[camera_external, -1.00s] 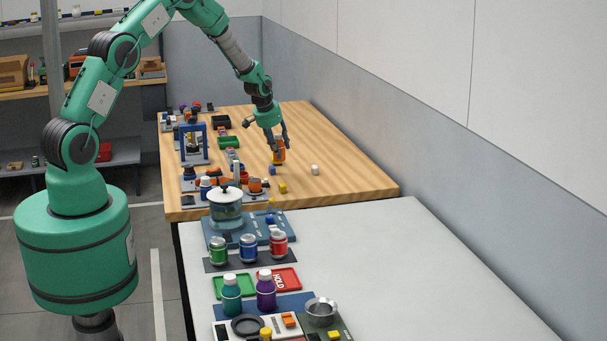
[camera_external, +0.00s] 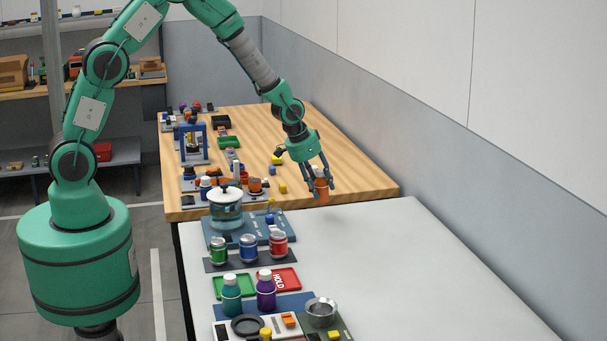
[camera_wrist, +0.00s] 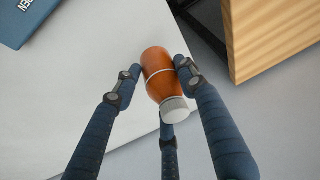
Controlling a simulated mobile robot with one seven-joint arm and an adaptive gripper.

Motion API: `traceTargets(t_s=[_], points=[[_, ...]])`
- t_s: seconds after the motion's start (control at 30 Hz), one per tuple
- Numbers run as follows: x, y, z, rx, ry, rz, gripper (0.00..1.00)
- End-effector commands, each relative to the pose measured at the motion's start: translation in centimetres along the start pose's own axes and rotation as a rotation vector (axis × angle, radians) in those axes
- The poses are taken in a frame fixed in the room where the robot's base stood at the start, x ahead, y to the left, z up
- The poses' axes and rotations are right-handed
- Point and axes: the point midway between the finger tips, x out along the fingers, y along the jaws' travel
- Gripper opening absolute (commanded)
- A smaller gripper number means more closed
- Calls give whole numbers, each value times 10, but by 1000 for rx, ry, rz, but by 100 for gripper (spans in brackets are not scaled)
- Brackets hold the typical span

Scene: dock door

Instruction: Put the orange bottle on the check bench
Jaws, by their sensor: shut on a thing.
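The orange bottle (camera_wrist: 158,75) has a pale cap and a light band. My gripper (camera_wrist: 155,85) is shut on it, with fingers on both sides and a third finger below in the wrist view. In the external view my gripper (camera_external: 318,178) holds the orange bottle (camera_external: 321,190) near the front right of the wooden table, by the border with the grey-white bench (camera_external: 430,265). In the wrist view the bottle hangs above the pale bench surface (camera_wrist: 110,90) near its edge. I cannot tell the exact height. No label naming the check bench is readable.
The wooden table (camera_external: 350,170) lies beyond the pale bench. The bench's left side holds a glass pot (camera_external: 226,212), several cans, a teal bottle (camera_external: 231,294), a purple bottle (camera_external: 266,290), a red HOLD tray (camera_external: 287,277) and a metal bowl (camera_external: 320,312). Its right side is clear.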

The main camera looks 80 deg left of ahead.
Motion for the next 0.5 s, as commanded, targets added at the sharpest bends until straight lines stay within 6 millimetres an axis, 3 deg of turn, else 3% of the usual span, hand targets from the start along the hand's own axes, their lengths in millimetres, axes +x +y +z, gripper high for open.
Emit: traceTargets(t_s=[0.03,0.2,0.4,0.5], points=[[-2,20,8,27,1,11,4],[-10,72,30,97,1,39,4],[-18,109,51,151,0,60,4],[-20,117,56,164,0,66,4]])
